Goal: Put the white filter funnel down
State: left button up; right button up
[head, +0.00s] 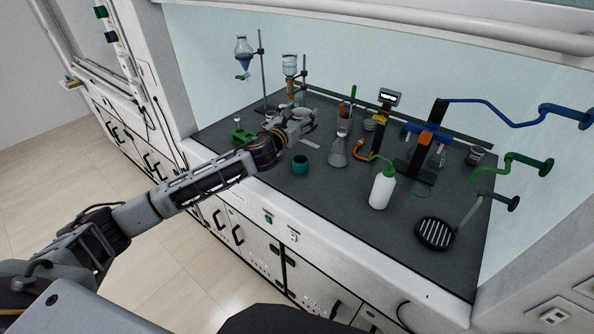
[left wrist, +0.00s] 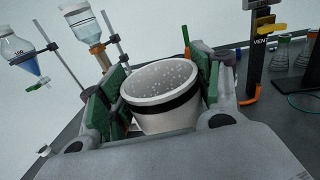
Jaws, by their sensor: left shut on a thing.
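The white filter funnel (left wrist: 163,118) is a wide white cup with a dark band below its rim and a speckled inner face. It fills the middle of the left wrist view. My left gripper (left wrist: 160,88) is shut on it, with a green-padded finger on either side. In the head view my left gripper (head: 293,127) is over the back left part of the dark worktop (head: 375,218), and the funnel is small and hard to make out there. Its lower end is hidden, so I cannot tell whether it touches anything. My right gripper is not in view.
A teal cup (head: 300,165), a conical flask (head: 338,155) and a white wash bottle (head: 381,190) stand right of the gripper. The front right worktop holds a round black striped plate (head: 434,233).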

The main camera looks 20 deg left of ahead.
aim_at(302, 138)
pick_arm(q)
jog(key=shift+s+a+f, duration=0.1)
jog(key=shift+a+f, duration=0.05)
jog(key=shift+f, duration=0.2)
jog(key=shift+s+f+h, duration=0.1)
jog(key=shift+f+h, duration=0.15)
jog(key=shift+h, duration=0.05)
jog(key=shift+w+d, duration=0.2)
jog(key=shift+d, duration=0.15)
jog(key=shift+s+a, duration=0.1)
jog(key=shift+f, duration=0.45)
notch_tip(302, 138, down, 5)
jog(key=shift+r+b, duration=0.1)
jog(key=shift+b, duration=0.4)
jog(key=shift+f, duration=0.25)
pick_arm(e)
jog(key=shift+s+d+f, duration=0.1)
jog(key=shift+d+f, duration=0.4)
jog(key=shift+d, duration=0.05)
